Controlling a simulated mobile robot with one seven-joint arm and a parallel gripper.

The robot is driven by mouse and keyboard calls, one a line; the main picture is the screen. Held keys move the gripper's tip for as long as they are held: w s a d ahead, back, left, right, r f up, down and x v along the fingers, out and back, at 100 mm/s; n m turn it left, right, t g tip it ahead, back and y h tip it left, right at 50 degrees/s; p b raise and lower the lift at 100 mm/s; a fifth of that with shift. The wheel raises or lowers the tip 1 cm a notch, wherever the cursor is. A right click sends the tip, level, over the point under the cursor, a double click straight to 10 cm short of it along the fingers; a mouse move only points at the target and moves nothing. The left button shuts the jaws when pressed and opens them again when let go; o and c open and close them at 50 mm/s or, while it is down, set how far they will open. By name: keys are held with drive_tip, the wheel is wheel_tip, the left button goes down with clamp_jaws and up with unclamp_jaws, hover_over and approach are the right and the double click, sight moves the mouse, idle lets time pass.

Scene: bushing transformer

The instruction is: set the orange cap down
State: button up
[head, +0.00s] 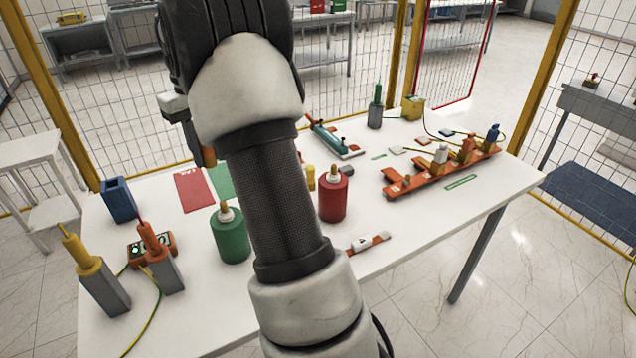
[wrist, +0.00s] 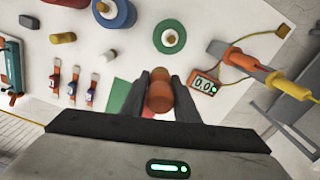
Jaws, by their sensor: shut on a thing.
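My gripper (wrist: 160,97) is shut on the orange cap (wrist: 159,90), which sits between its two fingers in the wrist view. In the head view the orange cap (head: 209,157) shows at the lower end of my gripper, left of my arm and above the table's far left part. A red sheet (head: 193,191) and a green sheet (head: 219,180) lie flat on the white table (head: 370,275) near there. The green sheet (wrist: 125,98) also shows partly behind the fingers in the wrist view. The cap's exact height over the table cannot be told.
A green cylinder (head: 231,240) and a red cylinder (head: 333,200) stand mid-table. A blue open box (head: 118,199), a meter (head: 150,247) and two grey blocks with yellow and orange tops (head: 82,250) stand at left. An orange rack (head: 430,178) is at right.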

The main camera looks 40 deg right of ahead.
drive_tip(key=w+f+n, duration=0.2)
drive_tip(key=f+n, duration=0.1)
drive_tip(key=f, duration=0.5)
drive_tip(key=w+d+f+n, duration=0.1)
drive_tip(key=w+f+n, duration=0.1)
drive_tip(key=f, duration=0.6)
drive_tip(key=w+d+f+n, duration=0.1)
drive_tip(key=w+f+n, duration=0.2)
drive_tip(key=f, duration=0.5)
drive_tip(key=shift+w+f+n, duration=0.25)
drive_tip(key=shift+f+n, duration=0.05)
drive_tip(key=shift+f, duration=0.05)
drive_tip(key=shift+f, duration=0.1)
drive_tip(key=o, duration=0.6)
drive_tip(key=shift+f, duration=0.15)
drive_tip(key=o, duration=0.5)
drive_tip(key=shift+c, duration=0.2)
